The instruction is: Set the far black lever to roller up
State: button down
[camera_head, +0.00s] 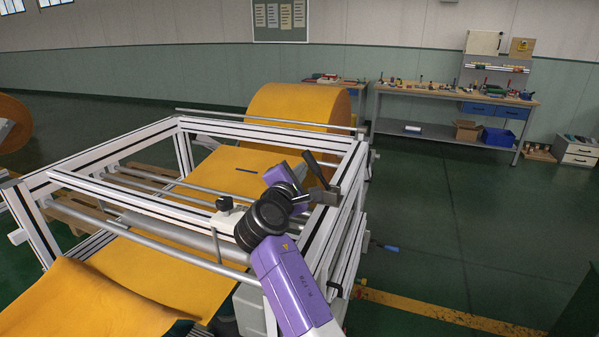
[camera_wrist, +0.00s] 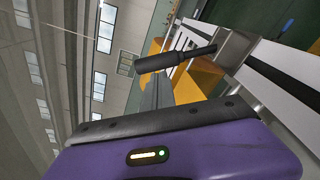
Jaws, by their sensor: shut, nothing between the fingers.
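The far black lever (camera_head: 315,169) stands on a grey metal bracket (camera_head: 326,196) on the right rail of the machine frame. Its handle tilts up and to the left in the head view. In the wrist view the black handle (camera_wrist: 176,58) lies across the picture, just beyond my fingers. My gripper (camera_head: 306,197) is at the right rail, close beside the lever and its bracket; the arm partly hides it. My gripper also shows in the wrist view (camera_wrist: 155,90), with the fingers together and empty. I cannot tell whether the fingers touch the lever.
The aluminium frame (camera_head: 110,190) carries rollers and orange felt (camera_head: 170,265). A large orange roll (camera_head: 300,110) lies behind. A black knob (camera_head: 224,203) sits left of my arm.

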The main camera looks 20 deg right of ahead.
jog(key=shift+s+d+r+m, duration=0.1)
jog(key=shift+d+r+m, duration=0.15)
jog(key=shift+m, duration=0.15)
jog(key=shift+s+d+r+m+b, duration=0.35)
jog(key=shift+d+r+m+b, duration=0.15)
jog(key=shift+m, duration=0.3)
jog(key=s+d+m+t+b, duration=0.1)
jog(key=s+d+m+b, duration=0.4)
jog(key=d+m+b, duration=0.3)
jog(key=shift+s+r+m+h+b, duration=0.3)
jog(key=shift+s+m+b, duration=0.15)
jog(key=shift+m, duration=1.45)
jog(key=shift+d+f, duration=0.1)
jog(key=shift+s, duration=0.1)
